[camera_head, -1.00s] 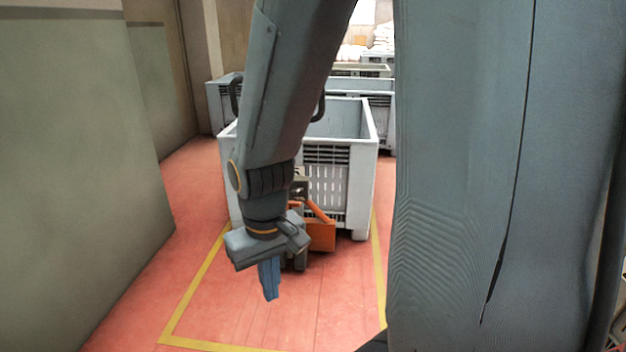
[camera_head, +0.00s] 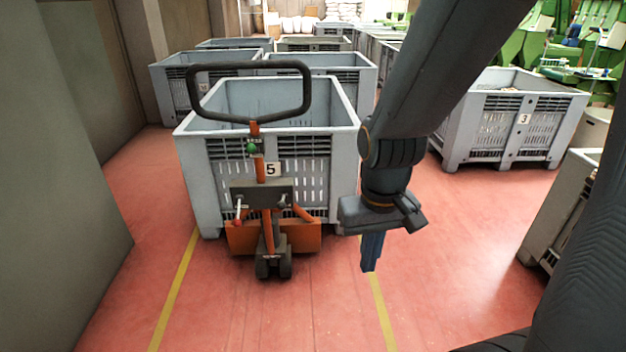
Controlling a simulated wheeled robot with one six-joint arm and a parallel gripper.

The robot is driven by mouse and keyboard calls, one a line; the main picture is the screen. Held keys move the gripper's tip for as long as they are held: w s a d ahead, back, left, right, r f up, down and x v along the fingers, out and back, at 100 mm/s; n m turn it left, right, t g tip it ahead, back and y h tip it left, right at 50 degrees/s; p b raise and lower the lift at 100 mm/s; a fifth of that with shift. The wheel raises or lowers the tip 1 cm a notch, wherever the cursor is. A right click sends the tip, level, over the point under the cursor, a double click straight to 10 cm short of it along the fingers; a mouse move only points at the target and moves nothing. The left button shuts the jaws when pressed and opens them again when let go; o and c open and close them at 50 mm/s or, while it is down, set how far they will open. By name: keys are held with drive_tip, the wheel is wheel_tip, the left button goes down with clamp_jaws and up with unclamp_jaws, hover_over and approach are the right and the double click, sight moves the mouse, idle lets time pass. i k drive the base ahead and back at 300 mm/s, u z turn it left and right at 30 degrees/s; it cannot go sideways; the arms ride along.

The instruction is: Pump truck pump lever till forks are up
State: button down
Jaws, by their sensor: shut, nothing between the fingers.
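My gripper (camera_head: 371,268) points down, shut and empty. In the picture it is to the right of the truck and lower than the loop handle, and apart from both.
Crate 3 (camera_head: 486,157) stands to the right, and another bin (camera_head: 565,235) is at the right edge. More crates (camera_head: 167,93) stand behind. A wall (camera_head: 60,190) closes the left side. The red floor (camera_head: 310,310) in front is clear, with yellow lines.

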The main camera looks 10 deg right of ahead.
sight(280, 205)
drive_tip(key=u, duration=0.15)
drive_tip(key=i, duration=1.05)
drive_tip(key=u, duration=0.7)
